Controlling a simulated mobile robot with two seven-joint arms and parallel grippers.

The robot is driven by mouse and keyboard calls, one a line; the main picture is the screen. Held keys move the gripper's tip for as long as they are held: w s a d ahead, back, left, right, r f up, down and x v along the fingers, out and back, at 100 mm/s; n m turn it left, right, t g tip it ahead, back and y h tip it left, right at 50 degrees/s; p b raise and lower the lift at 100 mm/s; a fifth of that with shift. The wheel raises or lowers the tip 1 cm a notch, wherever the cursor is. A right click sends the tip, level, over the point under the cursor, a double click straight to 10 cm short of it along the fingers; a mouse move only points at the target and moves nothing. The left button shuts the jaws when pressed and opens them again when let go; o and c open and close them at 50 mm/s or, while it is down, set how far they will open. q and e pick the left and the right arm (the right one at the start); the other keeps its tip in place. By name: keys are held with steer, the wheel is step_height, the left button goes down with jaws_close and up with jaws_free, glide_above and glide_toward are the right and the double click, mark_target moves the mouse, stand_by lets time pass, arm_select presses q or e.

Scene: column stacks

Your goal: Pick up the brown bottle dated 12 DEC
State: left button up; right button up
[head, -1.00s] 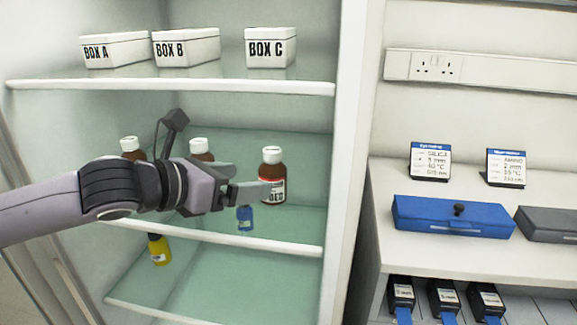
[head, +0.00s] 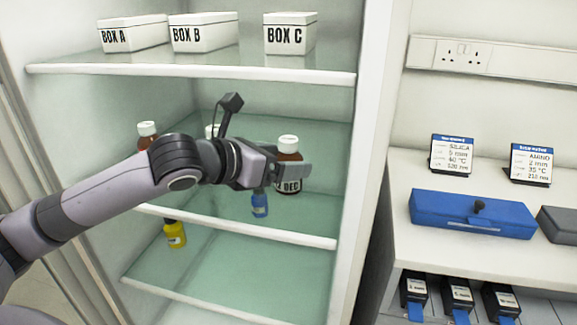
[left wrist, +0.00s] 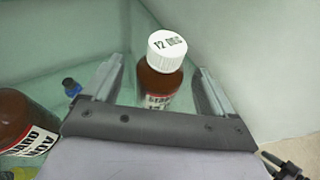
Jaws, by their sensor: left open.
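The brown bottle with a white cap reading "12 DEC" (left wrist: 160,82) stands upright between the open fingers of my left gripper (left wrist: 158,88) in the left wrist view. In the head view the same bottle (head: 289,146) stands at the right of the middle shelf, partly hidden behind my left gripper (head: 290,172). The fingers are on either side of it; I cannot tell whether they touch it. Another brown bottle (head: 147,130) stands at the left of that shelf. A third one (head: 213,131) is mostly hidden behind my arm. My right gripper is not in view.
Boxes A, B and C (head: 290,36) stand on the shelf above. A small blue bottle (head: 260,204) and a yellow bottle (head: 175,236) are lower down. The cabinet's right wall (head: 372,150) is close by. A blue case (head: 472,214) lies on the bench at right.

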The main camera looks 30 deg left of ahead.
arm_select(q)
steer(key=shift+x, duration=1)
steer(key=c, duration=1.2)
steer(key=shift+r, duration=0.15)
